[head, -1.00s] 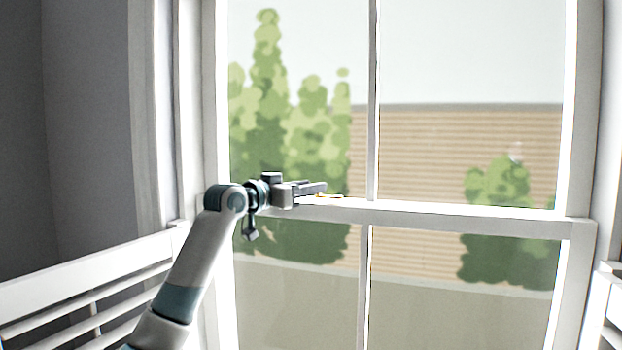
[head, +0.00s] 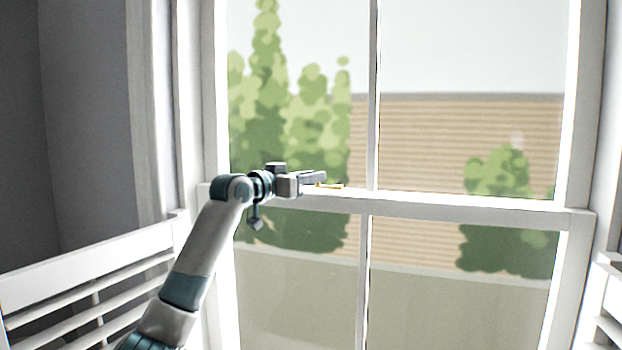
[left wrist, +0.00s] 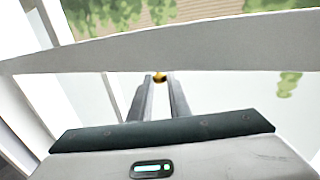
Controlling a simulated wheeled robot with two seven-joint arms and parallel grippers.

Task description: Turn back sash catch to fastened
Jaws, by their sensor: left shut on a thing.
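The sash catch (head: 331,186) is a small brass-coloured fitting on the meeting rail (head: 450,206) of the window. It also shows as a small gold piece between the fingertips in the left wrist view (left wrist: 159,77). My left gripper (head: 322,178) reaches in from the left at the height of the rail. Its fingers are shut on the catch, seen at the tips in the left wrist view (left wrist: 160,82). The fingers hide part of the catch, and its exact angle is too small to tell. My right gripper is not in view.
A vertical glazing bar (head: 373,110) rises right of the catch. White slatted shutters stand at the lower left (head: 90,262) and at the right edge (head: 610,300). Trees and a brick wall lie beyond the glass. The rail to the right is clear.

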